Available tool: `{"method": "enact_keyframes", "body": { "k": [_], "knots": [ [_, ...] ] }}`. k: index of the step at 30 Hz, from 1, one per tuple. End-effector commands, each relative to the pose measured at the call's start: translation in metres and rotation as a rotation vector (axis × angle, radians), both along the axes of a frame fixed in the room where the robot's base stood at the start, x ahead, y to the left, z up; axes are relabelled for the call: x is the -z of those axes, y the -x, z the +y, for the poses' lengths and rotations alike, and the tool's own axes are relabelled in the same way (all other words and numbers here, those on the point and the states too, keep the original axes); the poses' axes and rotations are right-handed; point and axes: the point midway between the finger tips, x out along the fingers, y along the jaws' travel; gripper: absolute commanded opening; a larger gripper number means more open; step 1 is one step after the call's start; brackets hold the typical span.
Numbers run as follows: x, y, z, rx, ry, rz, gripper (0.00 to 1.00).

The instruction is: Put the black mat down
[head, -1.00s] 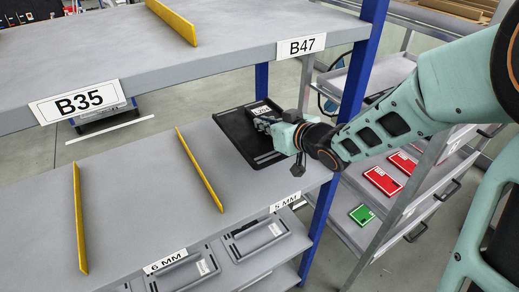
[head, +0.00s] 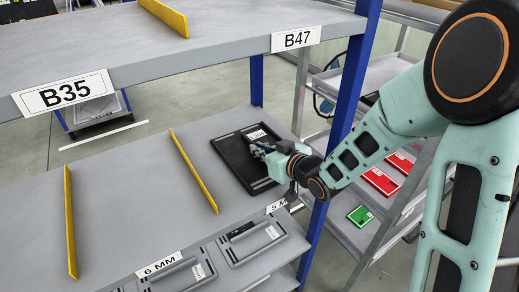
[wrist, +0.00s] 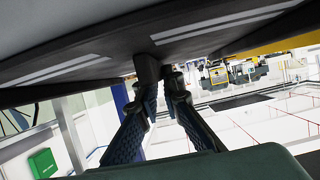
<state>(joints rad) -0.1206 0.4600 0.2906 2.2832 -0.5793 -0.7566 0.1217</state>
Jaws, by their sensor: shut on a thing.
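The black mat (head: 232,162) is a flat dark rectangle with a raised rim and a white label. In the head view it is over the right end of the middle grey shelf (head: 120,200), right of a yellow divider. My gripper (head: 262,150) reaches in from the right and is shut on the mat. In the wrist view my gripper (wrist: 160,82) has its fingers against the dark mat (wrist: 90,62), which shows light stripes. I cannot tell whether the mat touches the shelf or is just above it.
Yellow dividers (head: 193,170) stand on the shelf left of the mat. A blue post (head: 345,110) rises close to my arm at the right. The upper shelf (head: 110,50) overhangs at the back left. The shelf between the dividers is clear. A side rack holds red boxes (head: 381,181).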

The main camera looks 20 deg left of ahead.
Motion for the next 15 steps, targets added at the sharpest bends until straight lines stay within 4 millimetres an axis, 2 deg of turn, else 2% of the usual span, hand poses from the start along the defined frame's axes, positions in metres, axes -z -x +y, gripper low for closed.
{"method": "enact_keyframes", "body": {
  "k": [1, 2, 6, 15],
  "knots": [
    [0.0019, -0.0006, 0.0003, 0.0, -0.002, -0.003, 0.0],
    [0.0023, -0.0001, 0.0, 0.0, 0.0, 0.0, 0.09],
    [0.0016, 0.0, 0.0, 0.0, 0.0, 0.0, 0.24],
    [0.0004, 0.0, 0.0, 0.0, 0.0, 0.0, 0.24]
  ]
}}
